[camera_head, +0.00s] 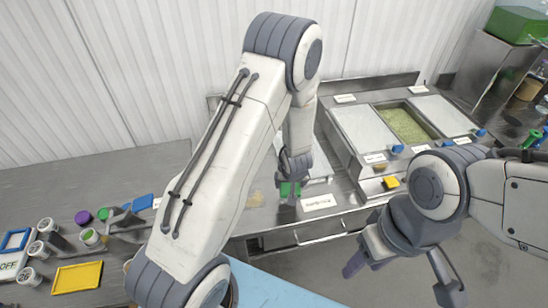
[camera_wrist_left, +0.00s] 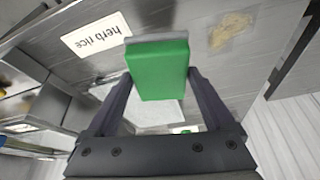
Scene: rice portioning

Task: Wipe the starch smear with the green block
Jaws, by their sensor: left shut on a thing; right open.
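My left gripper (camera_head: 290,190) is shut on the green block (camera_wrist_left: 160,68). The block also shows as a small green patch in the head view (camera_head: 285,189). In the left wrist view it sits between the two fingers, with a grey layer along its far edge. The starch smear (camera_wrist_left: 231,28) is a pale tan, irregular patch on the steel counter, to the right of the block in that view and apart from it. In the head view the smear (camera_head: 256,199) lies left of the gripper. My right gripper (camera_head: 402,278) is open and empty at the lower right.
A label reading herb rice (camera_wrist_left: 96,35) lies on the counter by the block. Steel pans with lids and a green-filled pan (camera_head: 404,125) stand to the right. A yellow tray (camera_head: 78,277), several small jars and coloured items lie at the left.

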